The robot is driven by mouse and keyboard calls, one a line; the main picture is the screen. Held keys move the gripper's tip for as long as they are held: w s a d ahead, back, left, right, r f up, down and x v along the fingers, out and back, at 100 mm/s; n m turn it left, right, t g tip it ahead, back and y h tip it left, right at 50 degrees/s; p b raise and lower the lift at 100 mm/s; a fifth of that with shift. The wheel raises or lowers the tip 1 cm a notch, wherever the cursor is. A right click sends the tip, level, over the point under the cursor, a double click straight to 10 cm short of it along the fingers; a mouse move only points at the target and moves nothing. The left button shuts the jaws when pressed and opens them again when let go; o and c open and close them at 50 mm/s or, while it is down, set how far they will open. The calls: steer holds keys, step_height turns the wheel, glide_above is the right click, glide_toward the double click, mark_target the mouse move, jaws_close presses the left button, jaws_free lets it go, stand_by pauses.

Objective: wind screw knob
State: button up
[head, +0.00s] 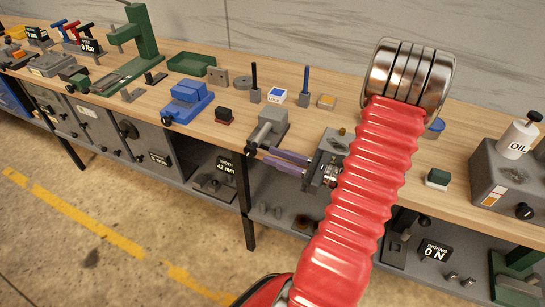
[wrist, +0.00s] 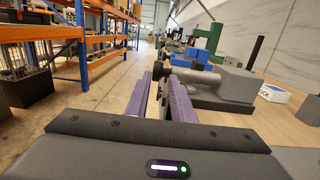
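A grey cylindrical device (head: 270,128) on a grey base stands near the front edge of the bench. A dark round knob (head: 251,149) is on its front end. The knob (wrist: 159,70) also shows in the wrist view, around the gap between my fingertips, with the grey cylinder (wrist: 226,82) to its right. My gripper (head: 268,156) has two purple fingers, held apart and pointing left toward the knob. In the wrist view the gripper (wrist: 162,78) is open with nothing clasped. I cannot tell whether a finger touches the knob.
A blue-and-white box (head: 277,96) lies behind the grey device. An oil bottle (head: 518,138) stands at far right. Open floor (head: 150,225) lies before the bench (head: 160,97).

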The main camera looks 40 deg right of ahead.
steer(key=shift+s+d+f, duration=0.1)
steer(key=shift+s+d, duration=0.1)
steer(key=shift+s, duration=0.5)
steer(key=s+a+r+n+g+y, duration=0.1)
steer(key=a+r+n+g+y, duration=0.1)
steer(key=a+n+g, duration=0.8)
steer(key=s+a+r+n+g+y, duration=0.15)
steer(key=a+n+g, duration=0.35)
steer(key=a, duration=0.8)
steer(key=s+a+r+n+t+h, duration=0.1)
steer(key=a+r+n+h, duration=0.1)
steer(key=r+n+h, duration=0.3)
steer(key=s+a+r+n+t+h, duration=0.2)
steer(key=r+n+h, duration=0.3)
steer(key=n, duration=0.6)
steer(key=shift+s+a+r, duration=0.15)
steer(key=shift+s+a, duration=0.15)
steer(key=shift+a, duration=0.15)
